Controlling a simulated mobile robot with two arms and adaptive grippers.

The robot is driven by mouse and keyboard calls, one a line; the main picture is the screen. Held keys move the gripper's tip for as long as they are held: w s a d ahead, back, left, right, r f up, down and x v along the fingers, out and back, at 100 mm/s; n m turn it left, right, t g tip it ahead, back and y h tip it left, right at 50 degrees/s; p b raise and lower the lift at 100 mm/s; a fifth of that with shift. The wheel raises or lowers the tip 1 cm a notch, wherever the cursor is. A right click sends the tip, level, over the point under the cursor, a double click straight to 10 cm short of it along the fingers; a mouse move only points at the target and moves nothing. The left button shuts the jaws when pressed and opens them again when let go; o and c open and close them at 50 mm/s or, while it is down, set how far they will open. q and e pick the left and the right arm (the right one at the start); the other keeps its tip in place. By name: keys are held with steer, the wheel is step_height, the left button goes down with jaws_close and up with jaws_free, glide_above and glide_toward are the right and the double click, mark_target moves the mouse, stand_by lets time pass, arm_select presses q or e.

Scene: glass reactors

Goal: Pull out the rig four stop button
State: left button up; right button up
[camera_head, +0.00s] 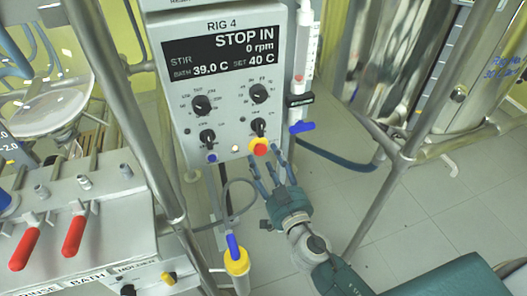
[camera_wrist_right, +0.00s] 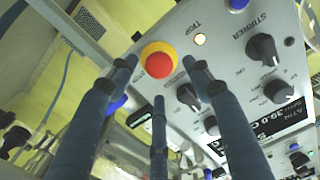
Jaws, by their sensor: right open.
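The rig four stop button (camera_head: 260,148) is a red mushroom cap on a yellow collar, low on the grey panel marked RIG 4 (camera_head: 218,52). The panel's display reads STOP IN, 0 rpm. My right gripper (camera_head: 268,163) is just below the button, its blue fingers spread and pointing up at it. In the right wrist view the red button (camera_wrist_right: 159,64) shows between the two upper fingertips of the open gripper (camera_wrist_right: 160,76), with the third finger below it. I see no finger clearly touching it. My left gripper is not in view.
Black knobs (camera_head: 258,93) sit above the button, and a small white light (camera_head: 235,149) is beside it. A blue-handled valve (camera_head: 301,127) hangs right of the panel. Steel posts (camera_head: 408,150) stand at right. Red handles (camera_head: 74,236) are on a bench at left.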

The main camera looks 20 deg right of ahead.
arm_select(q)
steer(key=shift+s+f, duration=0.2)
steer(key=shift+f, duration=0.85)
arm_select(e)
steer(key=shift+w, duration=1.4)
jaws_close()
steer(key=shift+s, duration=0.1)
steer(key=shift+s+f+b, duration=0.1)
steer(key=shift+s+b, duration=0.2)
steer(key=shift+b, duration=0.05)
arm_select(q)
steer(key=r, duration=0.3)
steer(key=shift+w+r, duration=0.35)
arm_select(e)
steer(key=shift+a, duration=0.1)
steer(key=shift+s, duration=0.1)
jaws_free()
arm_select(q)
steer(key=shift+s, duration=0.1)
arm_select(e)
steer(key=shift+s, duration=0.15)
